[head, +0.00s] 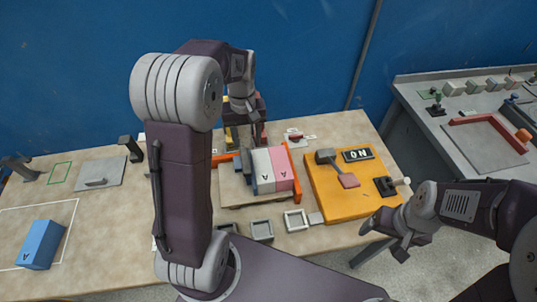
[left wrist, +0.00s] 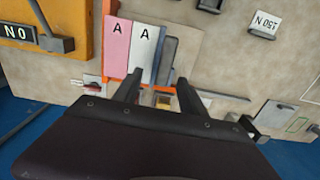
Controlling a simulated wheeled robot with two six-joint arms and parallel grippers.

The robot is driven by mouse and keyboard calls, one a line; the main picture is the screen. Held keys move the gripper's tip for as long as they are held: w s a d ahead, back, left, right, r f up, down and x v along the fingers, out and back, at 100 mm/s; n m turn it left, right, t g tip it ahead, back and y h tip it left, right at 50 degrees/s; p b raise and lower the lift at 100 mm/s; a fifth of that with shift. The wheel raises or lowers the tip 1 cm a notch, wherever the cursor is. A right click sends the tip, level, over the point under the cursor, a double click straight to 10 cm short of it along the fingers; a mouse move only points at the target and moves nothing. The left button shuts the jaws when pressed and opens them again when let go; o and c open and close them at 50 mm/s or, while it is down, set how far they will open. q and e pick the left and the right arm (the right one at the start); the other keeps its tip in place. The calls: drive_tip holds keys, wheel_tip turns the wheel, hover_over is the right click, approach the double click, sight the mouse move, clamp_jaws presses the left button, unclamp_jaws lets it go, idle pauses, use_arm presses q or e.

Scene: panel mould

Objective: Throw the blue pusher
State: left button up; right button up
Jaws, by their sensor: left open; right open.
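A slim dark blue-grey piece (head: 249,172), possibly the blue pusher, stands beside the white panel (head: 263,170) in the mould. It also shows in the left wrist view (left wrist: 169,60). A pink panel (head: 283,168) lies on the white one's other side, against an orange rail (head: 293,166). My right gripper (head: 388,240) is open and empty, off the table's front right edge.
An orange board (head: 330,205) with a grey lever and an ON plate lies to the right. A blue block (head: 40,245) lies in a white outline at the left. Small grey trays (head: 262,231) line the front. A second bench (head: 465,165) stands at the right.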

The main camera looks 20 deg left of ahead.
sight(245, 159)
use_arm(q)
drive_tip(key=shift+s+a, duration=0.25)
drive_tip(key=shift+a, duration=0.15)
drive_tip(key=shift+s+a+f, duration=0.15)
drive_tip(key=shift+s, duration=0.2)
drive_tip(key=f, duration=0.7)
drive_tip(key=shift+w+f, duration=0.2)
drive_tip(key=shift+f, duration=0.15)
drive_tip(key=shift+s+f, duration=0.15)
drive_tip(key=shift+f, duration=0.3)
clamp_jaws()
